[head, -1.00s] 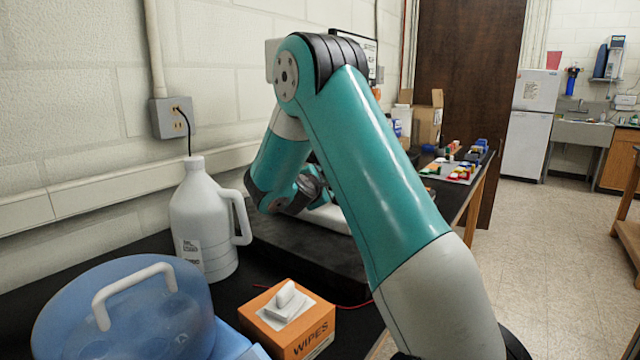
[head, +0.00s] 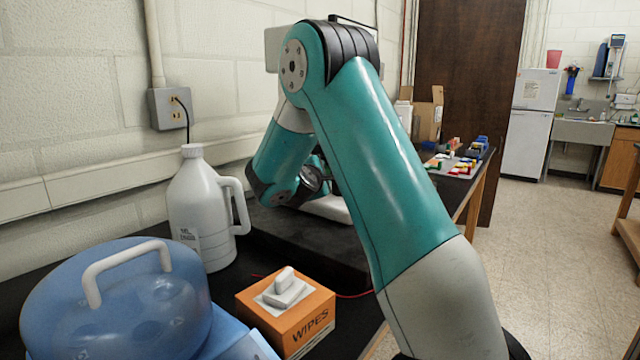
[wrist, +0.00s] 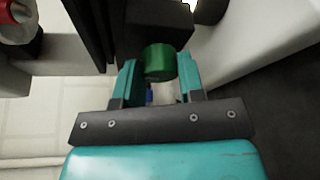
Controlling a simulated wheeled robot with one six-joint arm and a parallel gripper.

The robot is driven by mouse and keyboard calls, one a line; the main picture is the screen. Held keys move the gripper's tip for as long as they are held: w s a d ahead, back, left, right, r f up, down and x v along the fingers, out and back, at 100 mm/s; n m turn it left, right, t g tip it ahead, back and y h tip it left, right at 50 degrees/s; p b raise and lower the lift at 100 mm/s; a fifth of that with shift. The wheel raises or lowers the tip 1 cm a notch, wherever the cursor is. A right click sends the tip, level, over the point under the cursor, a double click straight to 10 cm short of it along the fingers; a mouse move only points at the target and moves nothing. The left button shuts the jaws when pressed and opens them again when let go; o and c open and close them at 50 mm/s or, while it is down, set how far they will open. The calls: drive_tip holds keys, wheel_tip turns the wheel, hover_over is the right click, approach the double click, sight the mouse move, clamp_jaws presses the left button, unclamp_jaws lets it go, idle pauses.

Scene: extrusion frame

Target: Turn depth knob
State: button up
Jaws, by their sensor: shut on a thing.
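In the wrist view a green knob (wrist: 160,62) sits on a dark block of the device (wrist: 158,22). My gripper (wrist: 159,78) has its two teal fingers on either side of the knob and is shut on it. The knob is still attached at the dark block. In the head view my own arm hides the gripper and the knob.
A white jug (head: 203,215), a blue lidded container (head: 120,305) and an orange wipes box (head: 290,315) stand on the dark table at the near left. A cardboard box (head: 427,117) and coloured small parts (head: 462,158) are farther back. Open floor lies at right.

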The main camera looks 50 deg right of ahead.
drive_tip(key=m+h+b, duration=0.1)
drive_tip(key=m+b, duration=0.1)
drive_tip(key=b, duration=0.3)
drive_tip(key=m+t+h+b, duration=0.1)
drive_tip(key=m+b, duration=0.2)
drive_tip(key=b, duration=0.2)
drive_tip(key=f+m+b, duration=0.1)
drive_tip(key=m+b, duration=0.2)
drive_tip(key=b, duration=0.2)
drive_tip(key=shift+t+h, duration=0.4)
drive_tip(key=shift+r, duration=0.2)
drive_tip(key=o, duration=0.9)
drive_tip(key=shift+m, duration=0.3)
drive_tip(key=shift+b, duration=0.3)
drive_tip(key=b+v, duration=0.1)
drive_tip(key=v, duration=0.6)
drive_tip(key=shift+a, duration=0.25)
